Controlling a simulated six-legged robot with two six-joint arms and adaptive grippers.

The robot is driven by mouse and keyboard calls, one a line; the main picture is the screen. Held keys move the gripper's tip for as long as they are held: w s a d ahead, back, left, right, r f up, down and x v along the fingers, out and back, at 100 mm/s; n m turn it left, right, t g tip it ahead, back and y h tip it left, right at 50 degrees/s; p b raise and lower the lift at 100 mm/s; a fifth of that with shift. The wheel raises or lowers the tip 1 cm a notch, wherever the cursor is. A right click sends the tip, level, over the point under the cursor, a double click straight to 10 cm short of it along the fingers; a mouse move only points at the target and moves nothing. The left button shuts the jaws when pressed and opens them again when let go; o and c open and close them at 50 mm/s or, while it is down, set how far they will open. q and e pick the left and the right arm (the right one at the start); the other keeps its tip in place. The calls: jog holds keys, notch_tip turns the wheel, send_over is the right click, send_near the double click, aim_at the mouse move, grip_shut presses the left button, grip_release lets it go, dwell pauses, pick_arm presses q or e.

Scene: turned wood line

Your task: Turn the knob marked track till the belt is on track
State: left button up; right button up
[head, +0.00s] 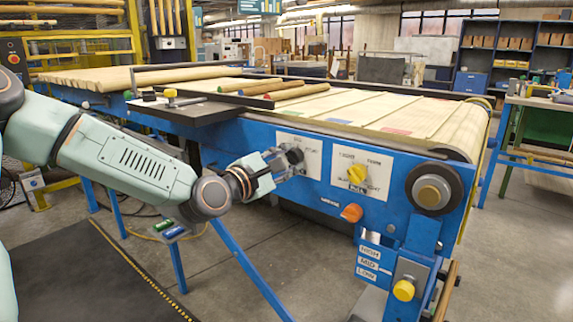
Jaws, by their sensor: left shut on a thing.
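The sander-like conveyor has a blue side frame (325,195) and a pale wide belt (400,112). My left gripper (291,160) reaches the left white panel (312,146) on this frame. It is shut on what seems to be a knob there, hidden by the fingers. The lettering on that panel is mostly covered. A second white panel (381,165) to the right carries a yellow knob (357,174); its small lettering is hard to read. An orange knob (351,213) sits below. I cannot tell which knob is marked track. My right gripper is not in view.
A round dark roller end (431,193) is at the frame's right. Below it are HIGH, MID, LOW labels (369,262) and another yellow knob (404,290). Turned sticks (300,91) lie on the belt.

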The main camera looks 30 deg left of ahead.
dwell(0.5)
pick_arm(q)
jog(key=o, duration=1.2)
jog(key=shift+c, duration=0.2)
